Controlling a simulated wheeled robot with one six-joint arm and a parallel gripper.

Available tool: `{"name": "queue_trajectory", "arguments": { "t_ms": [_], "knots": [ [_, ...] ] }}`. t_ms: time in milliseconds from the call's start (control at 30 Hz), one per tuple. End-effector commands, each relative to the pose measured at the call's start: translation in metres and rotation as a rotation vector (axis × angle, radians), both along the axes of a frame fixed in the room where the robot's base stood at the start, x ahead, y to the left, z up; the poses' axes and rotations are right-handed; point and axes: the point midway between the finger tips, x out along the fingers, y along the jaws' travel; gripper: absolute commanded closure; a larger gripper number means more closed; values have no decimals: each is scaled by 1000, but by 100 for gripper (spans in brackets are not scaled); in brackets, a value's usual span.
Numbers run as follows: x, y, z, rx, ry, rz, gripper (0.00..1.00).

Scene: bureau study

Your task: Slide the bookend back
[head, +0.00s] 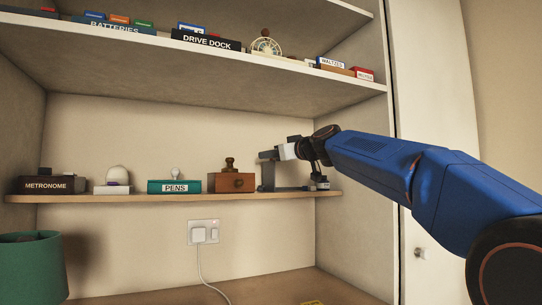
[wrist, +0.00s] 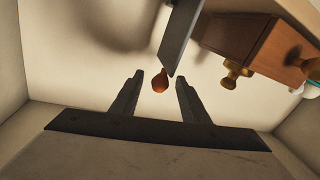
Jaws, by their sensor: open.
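The bookend, a dark grey upright plate (head: 268,176) with a flat base, stands near the right end of the middle shelf, just right of a wooden box. My gripper (head: 268,155) is at the plate's top edge in the head view and hides part of it. In the wrist view my gripper (wrist: 160,78) has its two fingers apart, and a grey slab (wrist: 182,38), likely the bookend, comes down beside the right fingertip. Whether they touch is unclear. A small orange-brown rounded thing (wrist: 160,84) shows between the fingers; its distance is unclear.
The wooden box (head: 232,182) with a dark knob on top stands left of the bookend; a small bottle (head: 321,183) is to its right. A pens box (head: 174,187), a white domed item (head: 117,177) and a metronome box (head: 52,185) sit further left. The upper shelf (head: 200,45) hangs above.

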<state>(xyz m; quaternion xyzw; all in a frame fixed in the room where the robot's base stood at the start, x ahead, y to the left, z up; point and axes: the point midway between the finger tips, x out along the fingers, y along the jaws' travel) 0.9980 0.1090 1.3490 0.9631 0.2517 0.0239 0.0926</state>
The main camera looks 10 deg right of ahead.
Motion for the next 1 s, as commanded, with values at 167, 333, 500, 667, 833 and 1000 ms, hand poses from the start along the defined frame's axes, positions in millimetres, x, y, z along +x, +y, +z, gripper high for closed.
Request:
{"name": "queue_trajectory", "arguments": {
  "t_ms": [167, 333, 500, 667, 833, 1000],
  "knots": [
    [-26, -16, 1, 1, -1, -3, 59],
    [-53, -31, 1, -1, -1, -3, 59],
    [-81, -46, 1, -1, -1, -3, 59],
    [-107, -61, 0, -1, -1, -3, 59],
    [-128, -73, 0, -1, 0, -2, 59],
    [-139, -78, 0, -1, 0, -1, 59]
  ]
}}
